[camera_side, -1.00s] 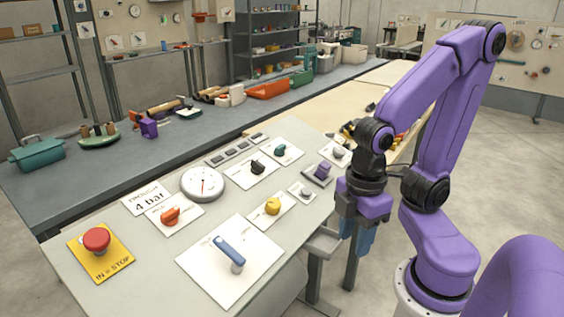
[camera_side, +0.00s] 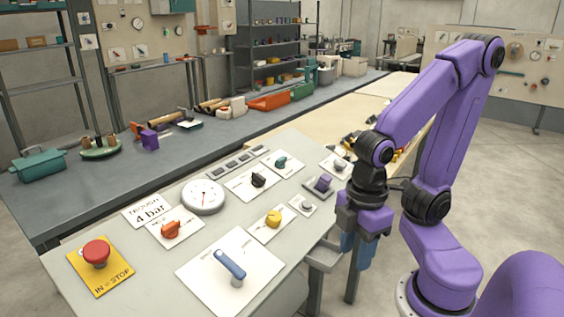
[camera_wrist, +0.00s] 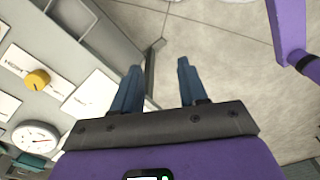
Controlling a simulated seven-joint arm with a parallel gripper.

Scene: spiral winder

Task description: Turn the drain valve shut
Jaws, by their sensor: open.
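A sloping grey panel (camera_side: 105,215) carries several knobs and levers on white plates. Their small labels are too blurred to read, so I cannot tell which one is the drain valve. A blue lever (camera_side: 229,264) stands on the large front plate. An orange knob (camera_side: 171,229), a yellow knob (camera_side: 273,219), a black knob (camera_side: 258,180) and a teal knob (camera_side: 282,162) are fitted further along. My gripper (camera_side: 357,262) hangs beyond the panel's right edge, apart from every control. In the wrist view its blue fingers (camera_wrist: 158,64) are spread and empty, with the yellow knob (camera_wrist: 38,79) to their left.
A round gauge (camera_side: 203,196) sits behind the orange knob. A red stop button (camera_side: 96,252) is at the panel's front left. A purple switch (camera_side: 323,184) and a small grey knob (camera_side: 307,206) are nearest my gripper. Bare floor (camera_wrist: 225,80) lies below the fingers.

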